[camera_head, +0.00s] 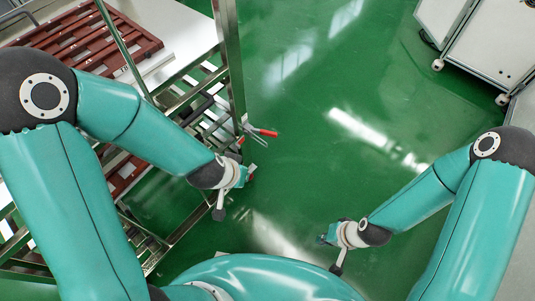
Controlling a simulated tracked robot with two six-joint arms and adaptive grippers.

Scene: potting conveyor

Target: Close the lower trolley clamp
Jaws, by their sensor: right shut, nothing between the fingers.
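A toggle clamp with a red handle (265,132) sits on the metal trolley's (230,60) right post, its handle sticking out to the right. A small red and pale part (251,174) shows just past my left gripper, lower on the same side; it may be the lower clamp, mostly hidden by the gripper. My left gripper (243,176) is at the trolley's side, below the red handle; its fingers are too small and covered to read. My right gripper (325,238) is shut and empty over the green floor, apart from the trolley.
Brown slatted trays (90,42) lie on the trolley's upper level and more show lower down. White cabinets on casters (480,45) stand at the top right. The green floor (330,100) between is clear.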

